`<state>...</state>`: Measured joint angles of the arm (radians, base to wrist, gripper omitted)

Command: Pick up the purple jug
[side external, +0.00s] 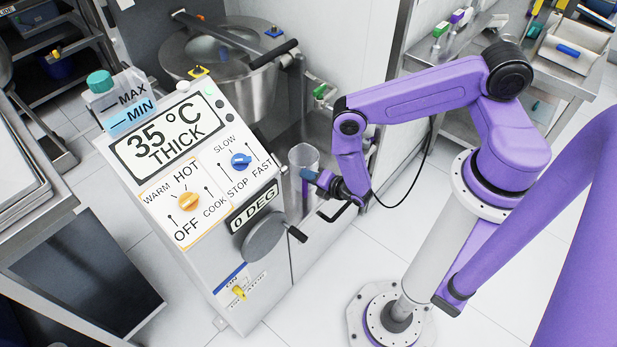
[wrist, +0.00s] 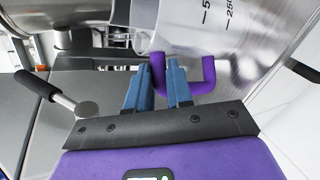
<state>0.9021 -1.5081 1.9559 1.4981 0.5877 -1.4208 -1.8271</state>
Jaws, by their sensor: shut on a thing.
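The purple jug (side external: 303,158) is a clear, see-through vessel with a purple handle, beside the right side of the mixer's control box. It looks upright. In the wrist view its clear wall (wrist: 222,38) with dark graduation marks fills the upper right, and its purple handle (wrist: 208,76) shows at the middle. My gripper (side external: 314,177) has its blue fingers closed on the handle; they also show in the wrist view (wrist: 165,64). The fingers hide part of the handle. I cannot tell whether the jug's base touches the surface below it.
The mixer control box (side external: 190,150) stands just left of the jug, with a grey round handwheel (side external: 264,236) low on its side. A steel lidded kettle (side external: 232,75) is behind. A steel bench (side external: 545,75) stands at back right. The white floor in front is clear.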

